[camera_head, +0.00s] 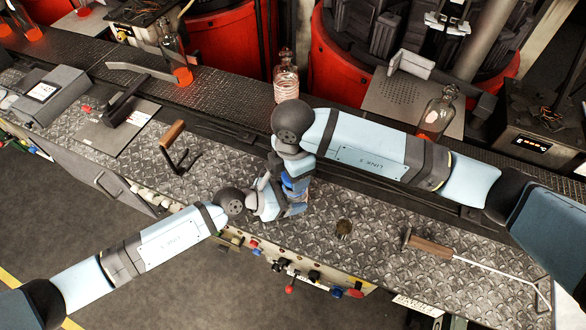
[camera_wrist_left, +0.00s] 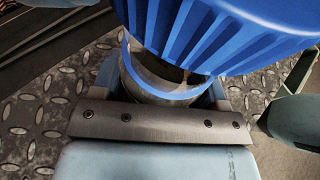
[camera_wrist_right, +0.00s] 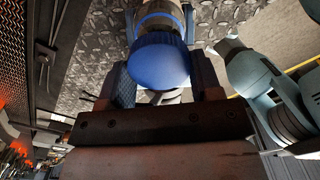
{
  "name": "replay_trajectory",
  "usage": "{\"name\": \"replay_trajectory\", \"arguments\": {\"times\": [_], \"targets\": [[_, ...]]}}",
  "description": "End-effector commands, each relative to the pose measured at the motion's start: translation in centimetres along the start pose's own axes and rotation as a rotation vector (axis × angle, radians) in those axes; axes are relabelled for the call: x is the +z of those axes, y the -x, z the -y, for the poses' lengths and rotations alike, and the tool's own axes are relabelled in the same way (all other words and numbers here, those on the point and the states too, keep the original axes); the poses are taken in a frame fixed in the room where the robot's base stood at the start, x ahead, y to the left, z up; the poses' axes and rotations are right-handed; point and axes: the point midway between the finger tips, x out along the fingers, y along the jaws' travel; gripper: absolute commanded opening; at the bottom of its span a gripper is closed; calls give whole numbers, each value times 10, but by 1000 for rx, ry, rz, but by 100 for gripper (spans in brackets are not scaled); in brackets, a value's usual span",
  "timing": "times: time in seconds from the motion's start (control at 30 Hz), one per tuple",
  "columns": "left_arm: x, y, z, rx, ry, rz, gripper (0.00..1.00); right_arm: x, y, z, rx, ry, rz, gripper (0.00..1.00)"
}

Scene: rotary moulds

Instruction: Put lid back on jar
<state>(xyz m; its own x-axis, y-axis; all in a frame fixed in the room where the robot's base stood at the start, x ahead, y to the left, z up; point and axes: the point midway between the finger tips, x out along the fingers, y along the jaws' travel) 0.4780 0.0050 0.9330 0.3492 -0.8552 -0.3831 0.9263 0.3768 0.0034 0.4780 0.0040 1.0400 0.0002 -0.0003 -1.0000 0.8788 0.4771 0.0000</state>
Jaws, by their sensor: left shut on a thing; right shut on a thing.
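The blue ribbed lid (camera_wrist_right: 160,62) is between the fingers of my right gripper (camera_wrist_right: 163,80), which is shut on it. In the left wrist view the lid (camera_wrist_left: 225,30) fills the top, directly over the clear jar (camera_wrist_left: 150,92). My left gripper (camera_wrist_left: 163,100) is shut around the jar. A blue ring and a dark gap show between lid and jar; I cannot tell whether the lid is seated. In the head view both grippers meet mid-bench, the left (camera_head: 291,205) below the right; the blue lid (camera_head: 291,183) shows slightly and the jar is mostly hidden.
A wooden-handled hooked tool (camera_head: 430,246) lies farther right. Another wooden-handled tool (camera_head: 172,135) is to the left. Glass bottles (camera_head: 286,78) (camera_head: 437,115) stand behind. Control knobs (camera_head: 290,285) line the front edge.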

Motion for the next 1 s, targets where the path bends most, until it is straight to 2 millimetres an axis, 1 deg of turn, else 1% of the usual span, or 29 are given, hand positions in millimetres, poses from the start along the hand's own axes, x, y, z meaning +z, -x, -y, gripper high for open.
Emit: {"name": "replay_trajectory", "arguments": {"times": [0.17, 0.47, 1.0], "targets": [[0, 0, 0, 0, 0, 0, 24, 0, -2, 0, -1, 0, 0, 37], [0, 0, 0, 0, 0, 0, 24, 0, -18, 0, 0, -1, 0, 37], [1, -1, 0, -2, -2, 2, 24, -2, -21, 2, -5, 2, 0, 37]]}}
